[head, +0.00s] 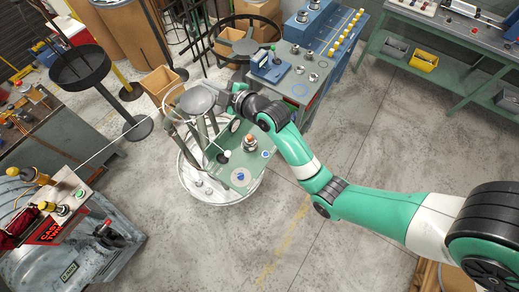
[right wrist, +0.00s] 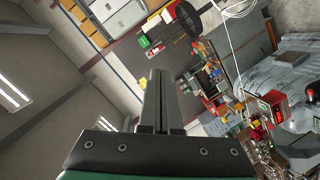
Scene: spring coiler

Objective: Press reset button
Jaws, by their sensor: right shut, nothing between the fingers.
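A control box (head: 62,205) with a green button (head: 62,210), a yellow-knobbed lever and a red part sits on the grey machine at the lower left of the head view. I cannot tell which control, if any, is the reset button; no label for it is readable. My right gripper (head: 229,97) is far to the right of that box, over the round white-based coiler stand, near its grey disc. In the right wrist view its two fingers (right wrist: 157,78) are together and empty, pointing out into the room. My left gripper is not in view.
The coiler stand (head: 214,194) with a green plate is below my right gripper. A blue-topped bench (head: 318,30) stands behind it. A thin wire (head: 106,150) runs from the grey machine (head: 95,255) toward the stand. The floor at centre is clear.

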